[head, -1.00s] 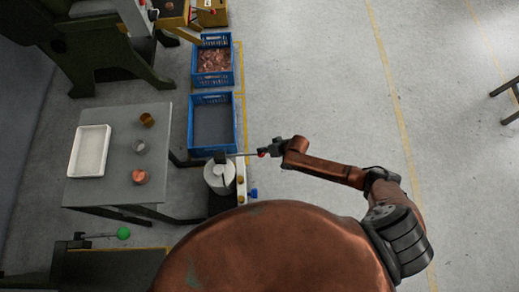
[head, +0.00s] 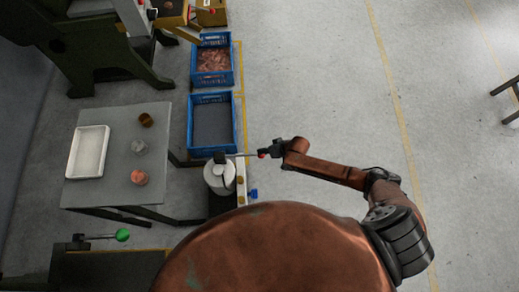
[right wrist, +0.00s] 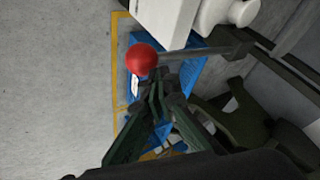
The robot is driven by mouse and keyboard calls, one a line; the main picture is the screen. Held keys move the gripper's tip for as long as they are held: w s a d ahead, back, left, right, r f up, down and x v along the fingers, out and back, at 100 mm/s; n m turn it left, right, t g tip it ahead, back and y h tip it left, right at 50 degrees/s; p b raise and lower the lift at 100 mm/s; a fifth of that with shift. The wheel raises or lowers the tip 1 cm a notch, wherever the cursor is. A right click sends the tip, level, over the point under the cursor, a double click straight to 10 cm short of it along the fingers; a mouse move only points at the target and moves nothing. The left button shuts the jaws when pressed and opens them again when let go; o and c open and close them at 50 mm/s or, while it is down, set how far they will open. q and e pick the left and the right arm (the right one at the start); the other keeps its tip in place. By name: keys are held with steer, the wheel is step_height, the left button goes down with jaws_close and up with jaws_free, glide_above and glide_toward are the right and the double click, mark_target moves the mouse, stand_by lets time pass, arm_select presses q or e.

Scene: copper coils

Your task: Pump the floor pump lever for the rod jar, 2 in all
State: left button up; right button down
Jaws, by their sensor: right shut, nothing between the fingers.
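The floor pump (head: 219,178) has a pale round body and stands at the right of the grey table. Its lever (head: 242,155) is a thin rod, about level, pointing right and ending in a red ball knob (right wrist: 141,59). My right gripper (head: 270,151) is at the knob end in the head view. In the right wrist view its fingers (right wrist: 160,98) are shut and empty, just below the red knob; I cannot tell whether they touch it. Three small jars stand on the table; I cannot tell which is the rod jar. My left gripper is not in view.
The grey table (head: 110,115) holds a white tray (head: 89,152). An empty-looking blue crate (head: 212,148) and one with copper pieces (head: 200,80) lie behind the pump. Another lever with a green knob (head: 122,235) is at lower left.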

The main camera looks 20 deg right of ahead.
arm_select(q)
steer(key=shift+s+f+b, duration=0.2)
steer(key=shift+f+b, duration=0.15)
arm_select(e)
steer(key=shift+s+d+f, duration=0.1)
steer(key=shift+d+f, duration=0.05)
steer(key=shift+f, duration=0.3)
steer(key=shift+s+d+f, duration=0.1)
steer(key=shift+f, duration=0.3)
stand_by(0.5)
steer(key=shift+w+a+r+p, duration=0.1)
steer(key=shift+a+r+p, duration=0.05)
steer(key=shift+r+p, duration=0.65)
steer(key=shift+w+a+r+p, duration=0.15)
steer(key=shift+r+p, duration=0.4)
steer(key=shift+r, duration=0.45)
steer(key=shift+a+r+p, duration=0.15)
steer(key=shift+r+p, duration=0.55)
steer(key=shift+r, duration=0.2)
arm_select(q)
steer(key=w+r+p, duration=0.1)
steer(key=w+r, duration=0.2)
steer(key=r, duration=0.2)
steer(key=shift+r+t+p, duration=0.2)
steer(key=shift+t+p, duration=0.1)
steer(key=shift+p, duration=0.05)
arm_select(e)
steer(key=shift+a+r, duration=0.15)
steer(key=shift+r, duration=0.85)
